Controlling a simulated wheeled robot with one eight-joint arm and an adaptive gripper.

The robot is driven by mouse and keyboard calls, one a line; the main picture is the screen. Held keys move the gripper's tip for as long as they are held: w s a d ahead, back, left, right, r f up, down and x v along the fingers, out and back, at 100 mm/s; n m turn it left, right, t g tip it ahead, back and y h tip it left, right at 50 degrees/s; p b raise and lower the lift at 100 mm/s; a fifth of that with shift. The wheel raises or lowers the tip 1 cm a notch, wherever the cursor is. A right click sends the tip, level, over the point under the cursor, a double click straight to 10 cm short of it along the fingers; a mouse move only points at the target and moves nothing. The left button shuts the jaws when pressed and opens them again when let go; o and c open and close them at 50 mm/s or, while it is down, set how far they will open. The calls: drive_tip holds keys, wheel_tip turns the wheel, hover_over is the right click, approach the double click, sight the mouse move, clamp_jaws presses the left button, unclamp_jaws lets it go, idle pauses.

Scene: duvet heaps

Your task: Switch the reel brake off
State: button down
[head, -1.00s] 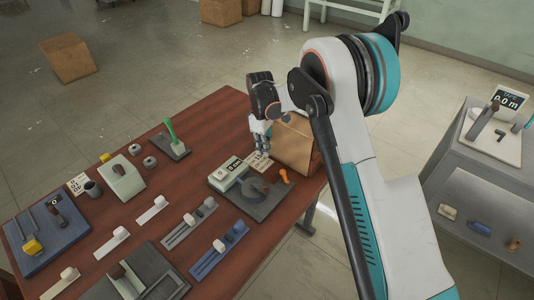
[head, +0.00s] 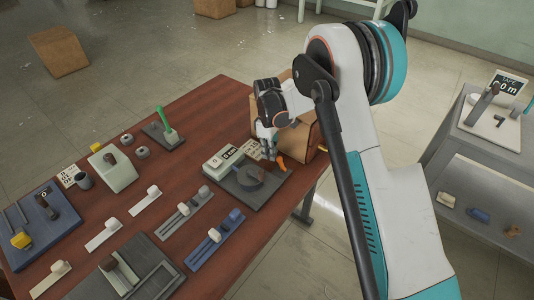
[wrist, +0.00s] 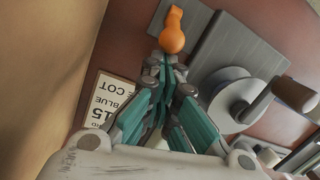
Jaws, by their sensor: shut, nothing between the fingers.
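The reel unit is a dark grey plate (head: 262,197) on the wooden table, with a grey reel (head: 249,177) and a white counter box (head: 221,161). A small orange lever (head: 281,163), likely the brake, sits at the plate's far right corner. My gripper (head: 270,157) is shut and empty, pointing down just left of the lever. In the wrist view the lever (wrist: 173,36) lies right at the closed fingertips (wrist: 167,62); I cannot tell whether they touch. The reel (wrist: 236,98) and its brown crank knob (wrist: 296,95) show to the right there.
A cardboard box (head: 294,108) stands close behind the gripper, and a printed card (wrist: 106,100) lies beside the plate. Blue and grey slider units (head: 215,240) are at the near left. A grey cabinet (head: 470,165) with another device stands at right.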

sight(279, 158)
drive_tip(key=shift+s+d+r+t+y, duration=0.2)
drive_tip(key=shift+d+r+t+y, duration=0.1)
drive_tip(key=shift+t+y, duration=0.15)
idle(0.4)
drive_tip(key=shift+s+d+r+t+y, duration=0.3)
drive_tip(key=shift+d+t+y, duration=0.05)
drive_tip(key=shift+y, duration=0.2)
drive_tip(key=d+t+y, duration=0.1)
drive_tip(key=s+d+r+t+y+b, duration=0.1)
drive_tip(key=shift+s+y, duration=0.2)
drive_tip(key=shift+y, duration=0.2)
drive_tip(key=shift+s+d+r+b, duration=0.2)
drive_tip(key=shift+s+d+b, duration=0.15)
drive_tip(key=shift+s+d, duration=0.5)
drive_tip(key=shift+d, duration=0.05)
drive_tip(key=shift+s+d+f, duration=0.15)
drive_tip(key=shift+s+d, duration=0.05)
drive_tip(key=shift+d, duration=0.05)
drive_tip(key=shift+a, duration=0.1)
drive_tip(key=w+a+r+p, duration=0.1)
drive_tip(key=a+r, duration=0.2)
drive_tip(key=s+d+r+p, duration=0.2)
drive_tip(key=s+d+r, duration=0.1)
drive_tip(key=d+r, duration=0.2)
drive_tip(key=shift+d+r+p, duration=0.2)
drive_tip(key=shift+r+p, duration=0.15)
drive_tip(key=shift+r, duration=0.15)
